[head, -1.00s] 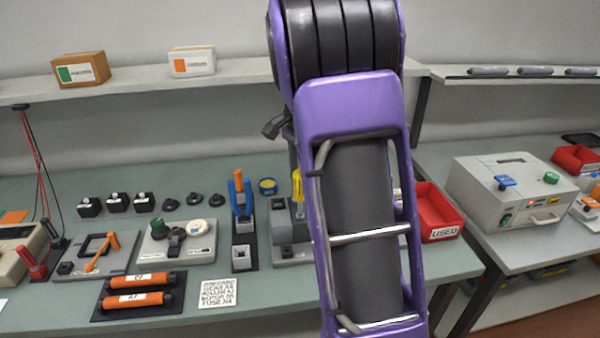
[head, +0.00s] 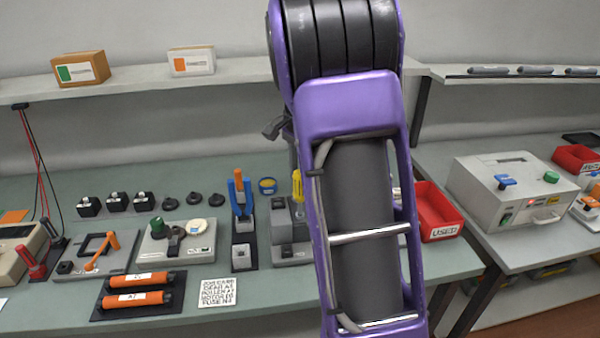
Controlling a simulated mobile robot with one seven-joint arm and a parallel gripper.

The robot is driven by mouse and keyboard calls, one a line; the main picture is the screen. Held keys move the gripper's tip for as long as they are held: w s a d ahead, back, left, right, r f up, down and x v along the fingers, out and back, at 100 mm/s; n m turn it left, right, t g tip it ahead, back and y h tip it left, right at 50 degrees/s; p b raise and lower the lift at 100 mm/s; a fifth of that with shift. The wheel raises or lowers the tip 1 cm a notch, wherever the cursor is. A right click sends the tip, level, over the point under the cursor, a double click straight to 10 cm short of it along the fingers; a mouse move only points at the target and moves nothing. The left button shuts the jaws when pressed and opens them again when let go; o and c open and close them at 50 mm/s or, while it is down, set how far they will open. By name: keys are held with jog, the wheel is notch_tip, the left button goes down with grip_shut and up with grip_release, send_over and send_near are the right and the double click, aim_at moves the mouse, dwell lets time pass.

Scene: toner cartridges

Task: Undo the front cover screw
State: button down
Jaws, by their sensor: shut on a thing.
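My purple and black arm fills the middle of the head view and hides much of what lies behind it. My gripper (head: 296,170) is mostly hidden at the arm's left edge. It is shut on a yellow-handled screwdriver (head: 298,187), which stands upright over a grey unit (head: 290,250) on the bench. The fingertips and the screwdriver's tip cannot be made out. The front cover screw cannot be made out either; the right part of the grey unit is behind my arm.
A red bin (head: 436,210) and a grey machine (head: 505,190) are on the right. A shelf (head: 130,88) runs behind.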

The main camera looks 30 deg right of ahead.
jog(key=shift+f, duration=0.25)
jog(key=shift+n, duration=1.1)
jog(key=n, duration=0.4)
jog(key=shift+n, duration=0.4)
jog(key=n, duration=0.7)
